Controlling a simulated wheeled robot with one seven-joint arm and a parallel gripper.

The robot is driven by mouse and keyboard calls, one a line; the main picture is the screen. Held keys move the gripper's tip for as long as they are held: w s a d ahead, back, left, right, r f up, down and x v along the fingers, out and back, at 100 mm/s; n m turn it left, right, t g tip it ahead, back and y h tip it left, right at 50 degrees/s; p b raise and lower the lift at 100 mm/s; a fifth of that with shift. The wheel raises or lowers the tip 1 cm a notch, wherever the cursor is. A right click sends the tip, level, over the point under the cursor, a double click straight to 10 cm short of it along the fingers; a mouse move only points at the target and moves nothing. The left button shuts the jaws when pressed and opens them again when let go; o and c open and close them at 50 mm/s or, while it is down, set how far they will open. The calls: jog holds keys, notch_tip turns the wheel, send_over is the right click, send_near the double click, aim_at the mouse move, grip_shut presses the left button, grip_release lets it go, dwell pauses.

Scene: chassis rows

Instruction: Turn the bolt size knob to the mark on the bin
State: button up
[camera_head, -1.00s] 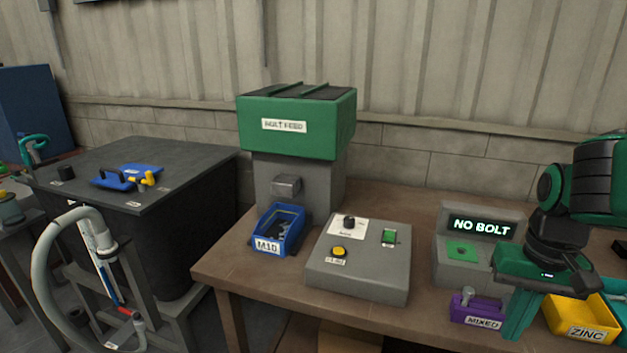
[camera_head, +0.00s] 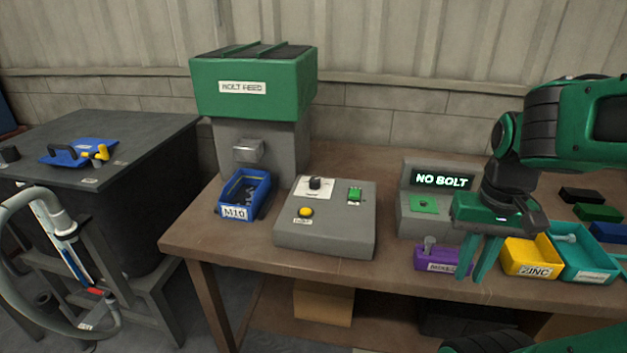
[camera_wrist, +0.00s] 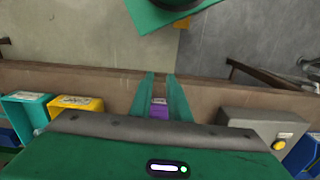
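The bolt size knob (camera_head: 316,183) is a small black knob on a white plate, at the upper left of a grey control box (camera_head: 345,240). Its pointer and the plate's marks are too small to read. A blue bin (camera_head: 261,205) labelled M10 (camera_head: 234,212) stands left of the box, under the bolt feed (camera_head: 240,88), with bolts inside. My gripper (camera_head: 470,278) points down, open and empty, well right of the control box, near the purple bin. In the wrist view, its fingers (camera_wrist: 160,76) are apart, with the purple bin between them in the picture; the knob is not visible there.
A grey unit reads NO BOLT (camera_head: 442,181). Purple (camera_head: 428,258), yellow ZINC (camera_head: 520,262) and teal (camera_head: 603,275) bins line the right. A narrow bare strip of table runs along the front edge.

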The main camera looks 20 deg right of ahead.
jog(key=o, duration=0.6)
jog(key=shift+w+d+r, duration=0.15)
jog(key=shift+w+r, duration=0.35)
jog(key=shift+w, duration=0.1)
jog(key=shift+w+d+r, duration=0.15)
jog(key=shift+w+r, duration=0.35)
jog(key=shift+w, duration=0.05)
jog(key=shift+t+h, duration=0.3)
jog(key=shift+h, duration=0.3)
jog(key=w, duration=0.3)
jog(key=w+r, duration=0.1)
jog(key=w, duration=0.2)
jog(key=w+r, duration=0.1)
jog(key=w, duration=0.2)
jog(key=shift+a+r, duration=0.1)
jog(key=shift+r, duration=0.05)
jog(key=w+a+r, duration=0.2)
jog(key=w+a, duration=0.1)
jog(key=w, duration=0.6)
jog(key=m+t+h, duration=0.1)
jog(key=t+h, duration=0.1)
jog(key=t, duration=0.1)
send_near(314, 179)
jog(key=x, duration=0.8)
jog(key=shift+d+f, duration=0.15)
jog(key=shift+f, duration=0.05)
jog(key=shift+c, duration=0.4)
jog(key=c, duration=1)
